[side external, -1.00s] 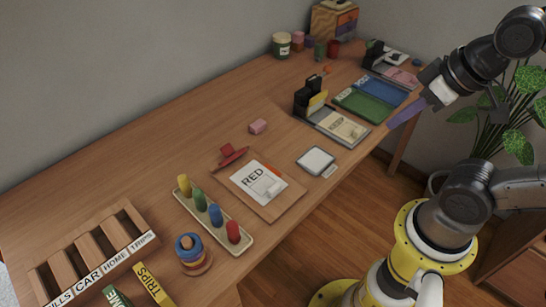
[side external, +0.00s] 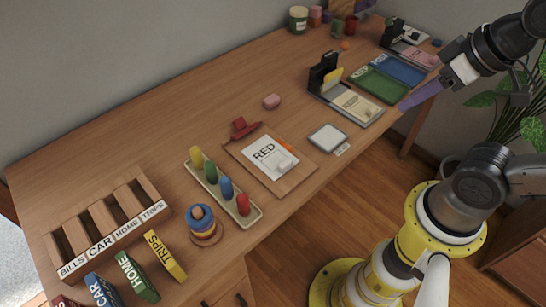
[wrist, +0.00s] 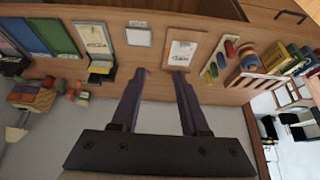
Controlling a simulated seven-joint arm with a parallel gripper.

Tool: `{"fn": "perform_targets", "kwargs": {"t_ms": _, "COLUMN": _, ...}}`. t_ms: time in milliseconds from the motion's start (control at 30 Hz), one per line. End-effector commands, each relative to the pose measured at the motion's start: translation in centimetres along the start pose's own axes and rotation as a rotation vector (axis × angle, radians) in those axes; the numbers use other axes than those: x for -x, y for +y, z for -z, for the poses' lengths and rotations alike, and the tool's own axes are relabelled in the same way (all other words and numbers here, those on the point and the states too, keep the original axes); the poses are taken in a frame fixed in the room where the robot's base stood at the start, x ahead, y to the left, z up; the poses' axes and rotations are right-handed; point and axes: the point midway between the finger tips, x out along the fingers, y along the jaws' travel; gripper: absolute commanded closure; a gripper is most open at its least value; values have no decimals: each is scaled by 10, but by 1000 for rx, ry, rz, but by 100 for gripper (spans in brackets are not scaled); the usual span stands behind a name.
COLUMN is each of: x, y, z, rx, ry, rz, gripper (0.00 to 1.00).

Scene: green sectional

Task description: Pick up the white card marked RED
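The white card marked RED (side external: 264,155) lies flat on a brown clipboard (side external: 298,180) in the middle of the desk. A small whitish block (side external: 286,163) sits on the card's lower right part. The card also shows in the wrist view (wrist: 181,52), beyond my fingertips. My gripper (side external: 408,104) is held at the right of the side view, near the desk's front edge and well apart from the card. In the wrist view its two purple fingers (wrist: 158,72) are spread with nothing between them.
A tray of coloured pegs (side external: 249,217) and a ring stacker (side external: 202,222) stand left of the clipboard. A white square pad (side external: 327,137) lies to its right. A labelled sorting rack (side external: 105,222) is at far left.

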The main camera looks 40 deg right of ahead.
Motion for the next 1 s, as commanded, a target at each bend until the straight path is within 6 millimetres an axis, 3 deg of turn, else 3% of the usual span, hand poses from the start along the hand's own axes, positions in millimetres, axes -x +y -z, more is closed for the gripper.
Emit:
{"fn": "perform_targets", "kwargs": {"t_ms": 367, "x": 0, "y": 0, "z": 0, "rx": 13, "ry": 0, "rz": 0, "gripper": 43}}
{"fn": "perform_targets", "kwargs": {"t_ms": 533, "x": 3, "y": 0, "z": 6, "rx": 158, "ry": 19, "rz": -1, "gripper": 43}}
{"fn": "perform_targets", "kwargs": {"t_ms": 767, "x": 5, "y": -3, "z": 54, "rx": 531, "ry": 40, "rz": -2, "gripper": 43}}
{"fn": "perform_targets", "kwargs": {"t_ms": 867, "x": -8, "y": -10, "z": 81, "rx": 725, "ry": 12, "rz": 16, "gripper": 43}}
{"fn": "perform_targets", "kwargs": {"t_ms": 1000, "x": -41, "y": -24, "z": 117, "rx": 992, "ry": -46, "rz": 66, "gripper": 43}}
